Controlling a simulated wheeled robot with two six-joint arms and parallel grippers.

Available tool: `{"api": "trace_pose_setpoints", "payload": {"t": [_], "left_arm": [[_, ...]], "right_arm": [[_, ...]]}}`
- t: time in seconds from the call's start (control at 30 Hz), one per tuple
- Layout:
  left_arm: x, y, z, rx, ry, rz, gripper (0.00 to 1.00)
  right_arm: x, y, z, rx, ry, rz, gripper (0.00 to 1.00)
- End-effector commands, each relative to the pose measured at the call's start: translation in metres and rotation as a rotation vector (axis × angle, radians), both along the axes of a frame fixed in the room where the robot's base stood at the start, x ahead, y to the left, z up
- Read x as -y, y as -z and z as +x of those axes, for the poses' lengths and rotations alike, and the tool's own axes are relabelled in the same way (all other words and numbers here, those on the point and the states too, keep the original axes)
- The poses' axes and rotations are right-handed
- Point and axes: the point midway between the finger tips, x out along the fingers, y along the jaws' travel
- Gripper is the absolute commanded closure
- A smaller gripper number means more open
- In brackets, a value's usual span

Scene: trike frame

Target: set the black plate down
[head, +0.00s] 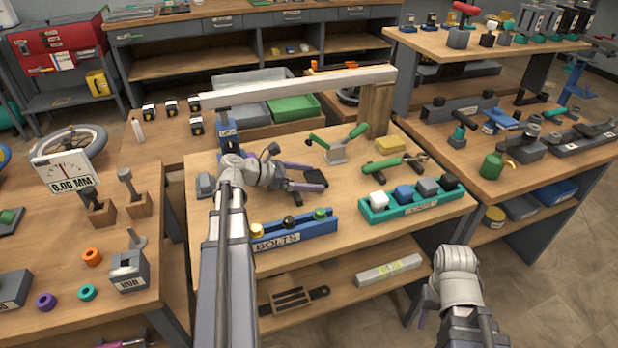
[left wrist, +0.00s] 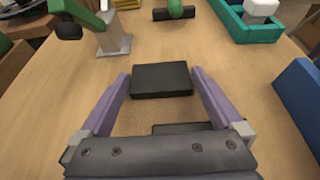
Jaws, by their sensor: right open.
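The black plate (head: 307,186) is a small dark slab. My left gripper (head: 315,188) has its purple fingers on both sides of it, above the middle of the central table (head: 350,222). In the left wrist view the plate (left wrist: 162,80) spans the gap between the two fingertips and seems to meet both. A second dark flat shape (left wrist: 182,127) shows nearer the palm; I cannot tell what it is. The plate's height over the table is hard to judge. My right gripper (head: 417,314) is open, low at the table's front right, mostly hidden behind its wrist.
A blue BOLTS rack (head: 300,234) is in front of my left gripper. A green tray of blocks (head: 412,205) lies to its right. A green-handled clamp (head: 338,150) stands behind right. A pale beam (head: 310,85) crosses above the table's back. Bare wood surrounds the left gripper.

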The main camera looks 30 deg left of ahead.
Motion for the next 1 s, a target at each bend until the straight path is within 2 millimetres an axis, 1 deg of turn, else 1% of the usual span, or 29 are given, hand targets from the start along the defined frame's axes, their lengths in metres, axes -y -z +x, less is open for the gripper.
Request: {"api": "trace_pose_setpoints", "payload": {"t": [0.1, 0.2, 0.27, 0.5, 0.7, 0.83, 1.0], "left_arm": [[0.000, -0.001, 0.000, 0.000, 0.000, 0.000, 0.00], [-0.001, -0.006, -0.001, 0.000, 0.000, 0.000, 0.00], [-0.006, -0.009, -0.007, 0.000, -0.003, 0.000, 0.00], [-0.036, -0.030, -0.041, 0.000, -0.004, 0.000, 0.00], [-0.057, -0.042, -0.067, 0.000, -0.003, 0.000, 0.00], [-0.067, -0.047, -0.077, 0.000, -0.002, 0.000, 0.00], [-0.072, -0.049, -0.084, 0.000, -0.001, 0.000, 0.00]], "right_arm": [[0.000, -0.001, 0.000, 0.000, 0.000, 0.000, 0.50], [0.000, -0.006, 0.000, 0.000, 0.000, 0.000, 0.50], [0.000, -0.009, 0.000, 0.000, 0.000, 0.000, 0.50], [0.000, -0.030, 0.000, 0.000, 0.000, 0.000, 0.50], [0.000, -0.042, 0.000, 0.000, 0.000, 0.000, 0.50], [0.000, -0.047, 0.000, 0.000, 0.000, 0.000, 0.50], [0.000, -0.049, 0.000, 0.000, 0.000, 0.000, 0.50]]}}
